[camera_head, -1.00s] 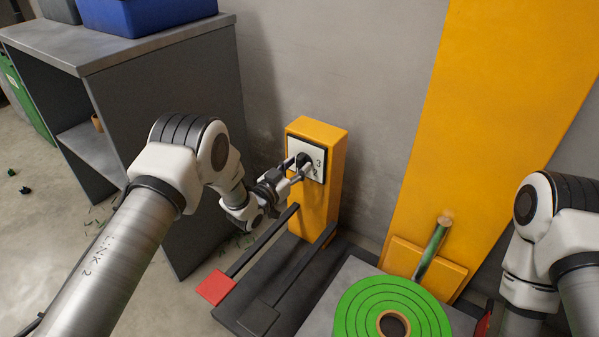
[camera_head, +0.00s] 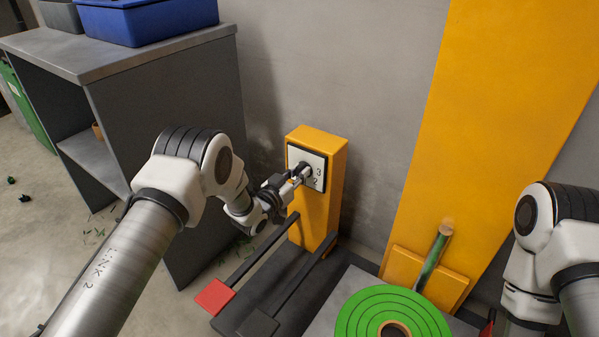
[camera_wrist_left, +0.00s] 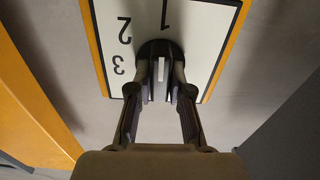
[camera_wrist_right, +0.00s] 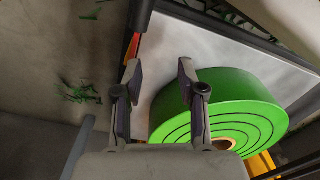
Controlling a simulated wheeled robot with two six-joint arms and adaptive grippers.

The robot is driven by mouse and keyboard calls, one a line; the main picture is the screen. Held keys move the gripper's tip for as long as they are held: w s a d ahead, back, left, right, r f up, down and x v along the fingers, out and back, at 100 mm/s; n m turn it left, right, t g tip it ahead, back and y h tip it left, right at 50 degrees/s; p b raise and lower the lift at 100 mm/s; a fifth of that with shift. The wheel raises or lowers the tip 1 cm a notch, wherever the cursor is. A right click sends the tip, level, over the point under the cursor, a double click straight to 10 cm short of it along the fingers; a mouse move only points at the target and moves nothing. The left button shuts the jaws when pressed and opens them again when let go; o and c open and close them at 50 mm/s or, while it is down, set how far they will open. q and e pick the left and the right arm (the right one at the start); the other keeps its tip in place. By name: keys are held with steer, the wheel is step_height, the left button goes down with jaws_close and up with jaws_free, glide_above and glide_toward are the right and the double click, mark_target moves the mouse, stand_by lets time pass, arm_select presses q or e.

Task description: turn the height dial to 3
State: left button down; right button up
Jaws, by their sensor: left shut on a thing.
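The height dial is a black round knob (camera_wrist_left: 158,50) with a white mark, on a white plate (camera_wrist_left: 205,22) printed 1, 2 and 3. In the left wrist view the mark lies in line with the 1. The plate (camera_head: 318,164) is on a yellow post (camera_head: 333,190); in the head view the gripper partly hides the knob. My left gripper (camera_head: 301,172) is shut on the knob, with a finger on each side in the left wrist view (camera_wrist_left: 162,88). My right gripper (camera_wrist_right: 160,75) is open and empty; its fingers do not clearly show in the head view.
A green coil (camera_head: 368,310) lies on a grey plate at lower right, also below my right gripper (camera_wrist_right: 225,100). A grey bench (camera_head: 165,55) with a blue bin (camera_head: 150,22) is left.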

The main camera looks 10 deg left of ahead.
arm_select(q)
steer(key=n+p, duration=0.2)
steer(key=n, duration=0.2)
steer(key=shift+a+r+p, duration=0.1)
steer(key=shift+p, duration=0.2)
steer(key=n+p, duration=0.1)
steer(key=n, duration=0.3)
steer(key=shift+n+p, duration=0.3)
steer(key=shift+n, duration=0.1)
steer(key=n, duration=0.3)
steer(key=n+p, duration=0.1)
steer(key=n, duration=0.1)
steer(key=shift+a+f, duration=0.1)
steer(key=shift+f, duration=0.15)
steer(key=n, duration=0.5)
steer(key=shift+f+n+p, duration=0.2)
steer(key=shift+n+p, duration=0.1)
steer(key=shift+n, duration=0.1)
steer(key=c, duration=1.1)
jaws_free()
